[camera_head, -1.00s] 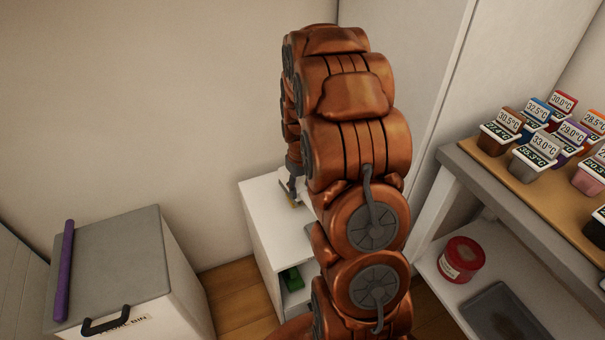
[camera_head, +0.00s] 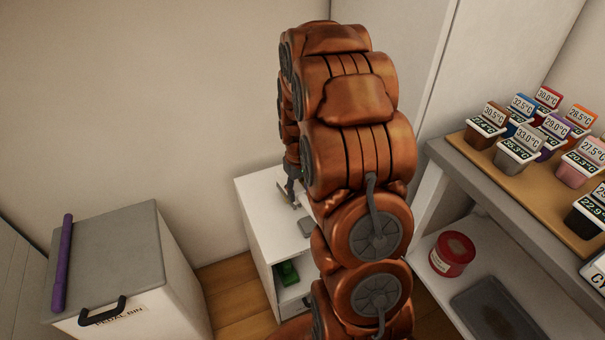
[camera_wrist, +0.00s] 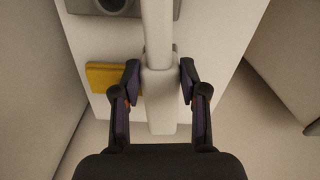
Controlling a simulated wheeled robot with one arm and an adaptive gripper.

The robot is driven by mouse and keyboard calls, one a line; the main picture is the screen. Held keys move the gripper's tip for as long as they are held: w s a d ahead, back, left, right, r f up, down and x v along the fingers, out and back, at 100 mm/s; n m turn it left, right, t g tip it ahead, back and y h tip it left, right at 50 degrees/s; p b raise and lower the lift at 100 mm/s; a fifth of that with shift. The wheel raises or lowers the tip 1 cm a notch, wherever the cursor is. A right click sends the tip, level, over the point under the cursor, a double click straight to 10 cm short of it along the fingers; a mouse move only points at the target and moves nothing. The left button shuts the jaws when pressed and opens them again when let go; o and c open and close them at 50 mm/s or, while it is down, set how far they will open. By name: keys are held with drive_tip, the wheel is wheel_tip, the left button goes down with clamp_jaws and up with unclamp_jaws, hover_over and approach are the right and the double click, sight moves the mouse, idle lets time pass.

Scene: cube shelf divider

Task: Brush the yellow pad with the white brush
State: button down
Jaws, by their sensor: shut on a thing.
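In the wrist view my gripper (camera_wrist: 159,72) is shut on the white brush (camera_wrist: 158,110), with one finger on each side of its wide part. The brush's narrower shaft runs up out of the top of the picture. The yellow pad (camera_wrist: 101,77) lies on the white surface just left of my left finger, partly covered by it. I cannot tell whether the brush touches the pad. In the head view my gripper (camera_head: 289,190) is small, over the white cabinet (camera_head: 262,207), and my arm hides much of this area.
A grey object with a round hollow (camera_wrist: 108,5) lies beyond the pad. A green object (camera_head: 288,273) sits inside the cabinet. A pedal bin (camera_head: 110,265) with a purple rod (camera_head: 62,262) stands left. Right are a shelf with several labelled tubs and a red tub (camera_head: 452,254).

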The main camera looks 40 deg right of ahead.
drive_tip(key=shift+d+r, duration=0.2)
drive_tip(key=shift+r, duration=0.95)
drive_tip(key=shift+r+p, duration=0.85)
drive_tip(key=shift+r, duration=1.4)
drive_tip(key=w+a+r+p, duration=0.1)
drive_tip(key=w+a+r, duration=0.5)
drive_tip(key=a, duration=0.4)
drive_tip(key=w+a+r+n, duration=0.1)
drive_tip(key=w+a+r, duration=0.6)
drive_tip(key=a, duration=0.3)
drive_tip(key=shift+w+a+r+p, duration=0.15)
drive_tip(key=shift+w+r+p, duration=0.15)
drive_tip(key=shift+p, duration=0.1)
drive_tip(key=shift+s+r+p, duration=0.1)
drive_tip(key=shift+p, duration=0.3)
